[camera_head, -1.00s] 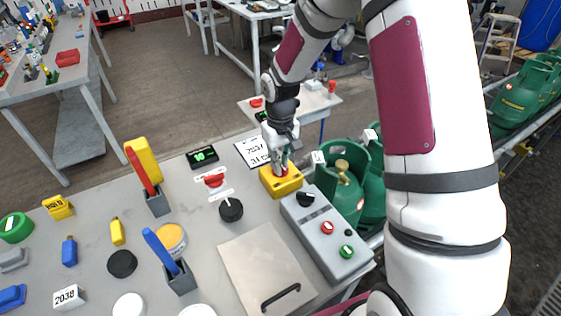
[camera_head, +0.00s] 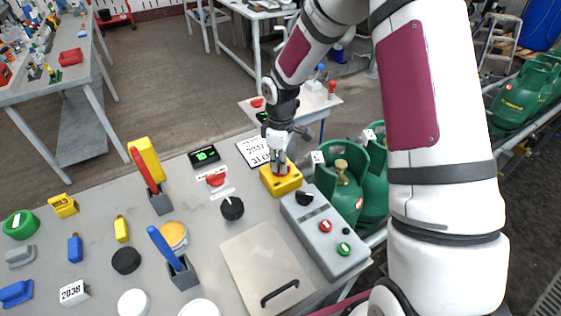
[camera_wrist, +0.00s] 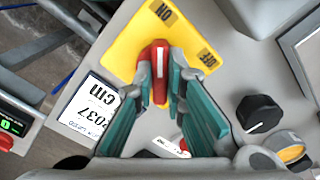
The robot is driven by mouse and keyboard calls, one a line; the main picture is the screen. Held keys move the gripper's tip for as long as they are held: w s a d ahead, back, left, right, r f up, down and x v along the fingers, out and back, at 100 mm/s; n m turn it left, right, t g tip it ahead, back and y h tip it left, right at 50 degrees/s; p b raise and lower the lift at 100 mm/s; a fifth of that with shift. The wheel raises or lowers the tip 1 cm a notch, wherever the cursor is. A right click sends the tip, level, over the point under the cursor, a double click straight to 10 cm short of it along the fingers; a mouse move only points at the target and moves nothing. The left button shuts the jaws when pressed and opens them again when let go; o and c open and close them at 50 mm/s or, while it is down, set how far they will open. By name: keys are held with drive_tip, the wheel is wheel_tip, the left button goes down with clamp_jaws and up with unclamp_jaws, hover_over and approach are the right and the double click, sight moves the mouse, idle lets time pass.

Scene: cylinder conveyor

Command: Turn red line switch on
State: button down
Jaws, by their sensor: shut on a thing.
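The red line switch is a yellow box (camera_head: 283,181) with a red knob, near the far right edge of the grey table. In the wrist view the yellow plate (camera_wrist: 128,48) carries the labels ON and OFF, and the red knob (camera_wrist: 160,62) has a white stripe. The stripe points toward the ON label; OFF lies to the right. My gripper (camera_head: 279,168) reaches down onto the box from above. In the wrist view my gripper (camera_wrist: 160,85) has its teal-lined fingers shut on the knob, one on each side. The knob's lower part is hidden between the fingers.
A grey control box (camera_head: 325,237) with a black knob and red and green buttons stands close to the switch. Another black knob (camera_head: 231,208) lies to the left. Green gas cylinders (camera_head: 345,195) stand right beyond the table. A metal hatch (camera_head: 262,260) lies in front.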

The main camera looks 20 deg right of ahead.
drive_tip(key=shift+n, duration=0.3)
drive_tip(key=c, duration=1.6)
unclamp_jaws()
drive_tip(key=shift+c, duration=0.2)
drive_tip(key=shift+r, duration=0.15)
wheel_tip(320, 180, up, 12)
